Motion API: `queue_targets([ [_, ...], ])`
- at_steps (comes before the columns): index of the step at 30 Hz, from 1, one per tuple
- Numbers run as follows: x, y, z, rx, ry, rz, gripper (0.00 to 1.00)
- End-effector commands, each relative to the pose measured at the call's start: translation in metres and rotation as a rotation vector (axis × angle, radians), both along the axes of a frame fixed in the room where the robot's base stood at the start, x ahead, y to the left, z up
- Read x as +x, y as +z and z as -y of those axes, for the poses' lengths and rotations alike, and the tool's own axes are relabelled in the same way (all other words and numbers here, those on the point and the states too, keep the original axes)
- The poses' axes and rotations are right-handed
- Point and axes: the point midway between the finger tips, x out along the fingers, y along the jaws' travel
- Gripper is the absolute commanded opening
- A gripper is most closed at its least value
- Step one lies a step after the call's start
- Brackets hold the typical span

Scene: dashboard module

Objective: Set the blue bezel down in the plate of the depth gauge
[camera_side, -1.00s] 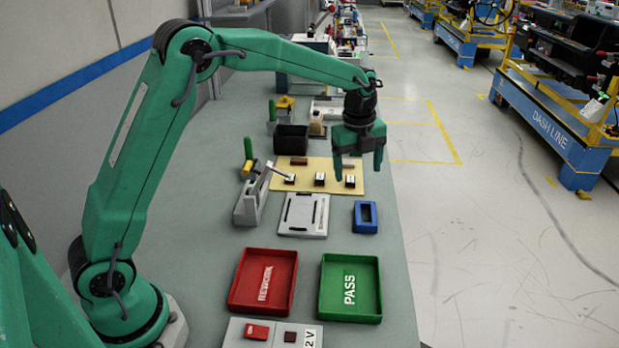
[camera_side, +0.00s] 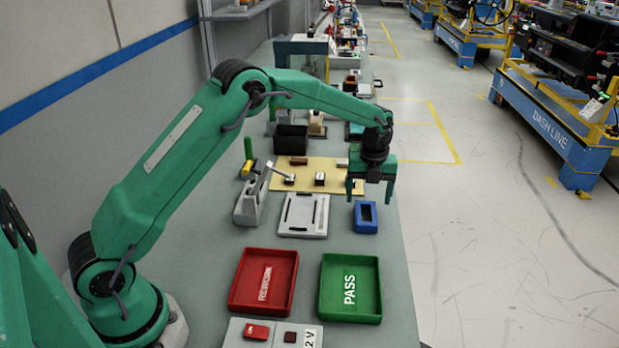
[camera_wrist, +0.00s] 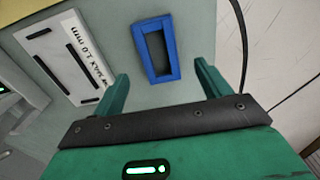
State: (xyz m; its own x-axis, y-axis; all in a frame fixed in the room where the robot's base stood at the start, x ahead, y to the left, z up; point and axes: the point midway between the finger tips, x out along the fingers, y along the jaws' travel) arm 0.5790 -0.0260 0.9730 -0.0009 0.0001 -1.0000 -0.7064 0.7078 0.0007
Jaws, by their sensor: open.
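The blue bezel (camera_side: 365,217), a rectangular frame with an open middle, lies on the grey bench to the right of the depth gauge. In the wrist view the bezel (camera_wrist: 155,50) shows ahead of and between my fingers. My gripper (camera_side: 370,193) is open and empty, above and slightly behind the bezel in the side view; it also shows in the wrist view (camera_wrist: 160,85). The depth gauge's pale plate (camera_side: 304,216) with dark slots lies left of the bezel. In the wrist view the plate (camera_wrist: 66,55) bears printed lettering.
A red tray (camera_side: 263,282) and a green PASS tray (camera_side: 350,288) stand in front. A grey lever fixture (camera_side: 250,205) is left of the plate. A tan mat (camera_side: 335,172) with small dark blocks lies behind. Bare bench surrounds the bezel.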

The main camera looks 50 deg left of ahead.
Motion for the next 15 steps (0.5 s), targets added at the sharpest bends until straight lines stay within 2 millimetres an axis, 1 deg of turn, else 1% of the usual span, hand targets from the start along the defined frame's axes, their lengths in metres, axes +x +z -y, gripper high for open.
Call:
queue_targets([
  [2,0.000,-0.005,0.000,0.000,0.001,0.000,0.76],
  [10,0.000,-0.009,0.000,0.000,0.001,0.000,0.76],
  [15,0.000,-0.024,-0.001,0.000,0.001,-0.001,0.76],
])
